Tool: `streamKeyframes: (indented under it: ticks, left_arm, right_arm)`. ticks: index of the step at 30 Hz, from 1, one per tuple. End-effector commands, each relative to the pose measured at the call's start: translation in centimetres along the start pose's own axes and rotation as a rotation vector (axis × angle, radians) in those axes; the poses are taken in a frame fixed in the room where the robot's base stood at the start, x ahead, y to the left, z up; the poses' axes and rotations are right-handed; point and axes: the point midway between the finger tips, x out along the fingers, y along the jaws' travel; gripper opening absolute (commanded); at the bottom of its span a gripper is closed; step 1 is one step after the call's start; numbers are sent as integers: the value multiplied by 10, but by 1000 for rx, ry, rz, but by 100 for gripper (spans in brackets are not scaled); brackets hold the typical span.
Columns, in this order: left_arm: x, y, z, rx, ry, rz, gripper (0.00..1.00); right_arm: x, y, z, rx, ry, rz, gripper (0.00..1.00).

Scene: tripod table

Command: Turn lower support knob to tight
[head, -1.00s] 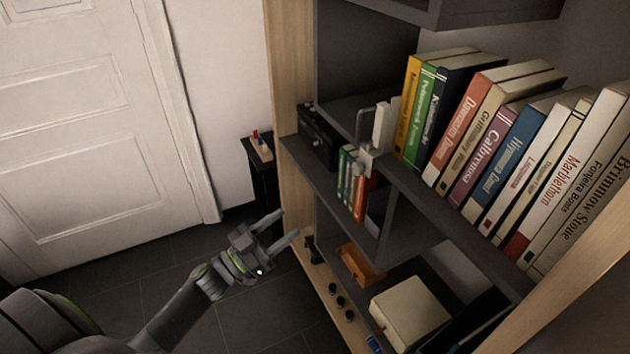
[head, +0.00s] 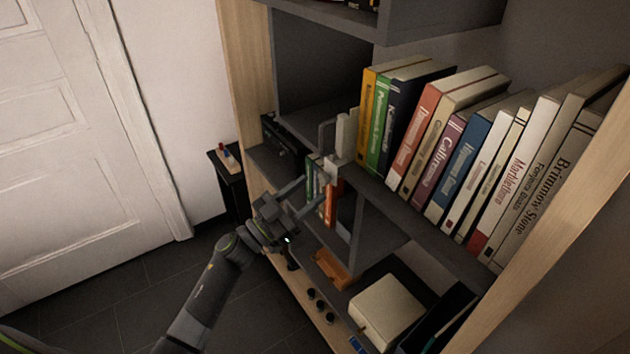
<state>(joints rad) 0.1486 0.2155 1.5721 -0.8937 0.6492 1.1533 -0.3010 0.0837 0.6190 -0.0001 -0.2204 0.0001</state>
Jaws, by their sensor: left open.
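My left gripper (head: 312,192) is open, with its two fingers spread in front of a short row of small books on the middle shelf. Nothing shows between the fingers, and I cannot tell whether a fingertip touches a book. Three small dark round pieces (head: 320,305) sit in a row on the light wood edge at the lower shelf, below the gripper. No tripod or knob marked as the lower support knob can be made out. My right gripper is out of view.
The small books (head: 330,205) stand beside the gripper. A bookcase with large books (head: 455,165) fills the right. An orange item (head: 333,268) and a thick cream book (head: 387,310) lie on the lower shelf. A black stand (head: 232,185) stands left; the floor (head: 130,290) there is clear.

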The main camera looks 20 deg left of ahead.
Motion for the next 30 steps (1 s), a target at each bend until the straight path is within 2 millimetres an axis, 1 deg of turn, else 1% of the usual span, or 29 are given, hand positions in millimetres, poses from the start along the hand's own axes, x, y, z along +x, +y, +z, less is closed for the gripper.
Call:
streamKeyframes:
  ticks: [1, 6, 10, 17, 27, 30]
  left_arm:
    - [9, 0, -2, -1, 2, 0, 49]
    - [25, 0, 0, -1, 1, 0, 49]
    - [29, 0, 0, -1, -1, -1, 49]
    - [29, 0, 1, -1, -1, -1, 49]
    - [28, 0, 0, 0, -1, -1, 4]
    - [28, 0, 0, 1, -1, 0, 4]
  right_arm:
    - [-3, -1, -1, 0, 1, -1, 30]
    - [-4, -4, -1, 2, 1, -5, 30]
    - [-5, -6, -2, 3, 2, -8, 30]
    - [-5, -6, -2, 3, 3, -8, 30]
    - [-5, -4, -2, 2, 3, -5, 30]
    - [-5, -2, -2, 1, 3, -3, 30]
